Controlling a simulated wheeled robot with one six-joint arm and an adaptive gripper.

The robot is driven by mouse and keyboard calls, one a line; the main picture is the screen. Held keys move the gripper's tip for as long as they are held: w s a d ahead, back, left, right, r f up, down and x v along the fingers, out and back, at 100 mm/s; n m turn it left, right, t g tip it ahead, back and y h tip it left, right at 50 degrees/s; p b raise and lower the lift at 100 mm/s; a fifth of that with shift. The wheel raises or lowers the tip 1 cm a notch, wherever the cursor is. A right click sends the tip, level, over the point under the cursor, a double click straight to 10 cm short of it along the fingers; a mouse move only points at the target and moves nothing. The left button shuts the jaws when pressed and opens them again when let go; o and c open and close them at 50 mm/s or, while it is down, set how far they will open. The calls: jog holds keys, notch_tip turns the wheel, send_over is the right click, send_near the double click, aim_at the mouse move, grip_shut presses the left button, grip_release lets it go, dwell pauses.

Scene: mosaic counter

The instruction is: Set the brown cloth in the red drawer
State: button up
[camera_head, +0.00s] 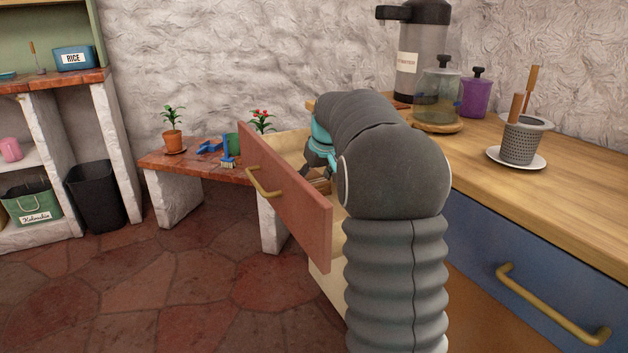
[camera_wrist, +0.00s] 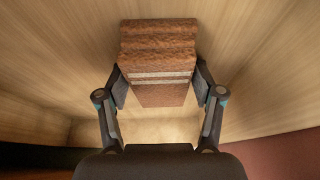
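The red drawer (camera_head: 290,205) is pulled open in the head view, with a brass handle on its front and pale wood inside. My gripper (camera_head: 318,168) reaches down into it, partly hidden by my grey arm. In the wrist view the brown cloth (camera_wrist: 160,60), folded and with pale stripes, lies between the two fingers of my gripper (camera_wrist: 160,85). The finger pads press against its two sides. Pale wood drawer walls surround it. Whether the cloth rests on the drawer floor is hard to tell.
The wooden counter (camera_head: 575,170) holds a large flask (camera_head: 410,65), a glass jar (camera_head: 437,95), a purple jar (camera_head: 477,98) and a grey strainer cup (camera_head: 521,142). A blue drawer (camera_head: 500,250) is shut. A low bench (camera_head: 190,163) with plants stands behind the open drawer.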

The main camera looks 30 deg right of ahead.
jog(key=shift+o, duration=0.2)
jog(key=shift+r, duration=0.25)
jog(key=p+v, duration=0.1)
jog(key=v, duration=1)
jog(key=shift+s+r, duration=0.15)
jog(key=shift+r, duration=0.25)
dwell(0.6)
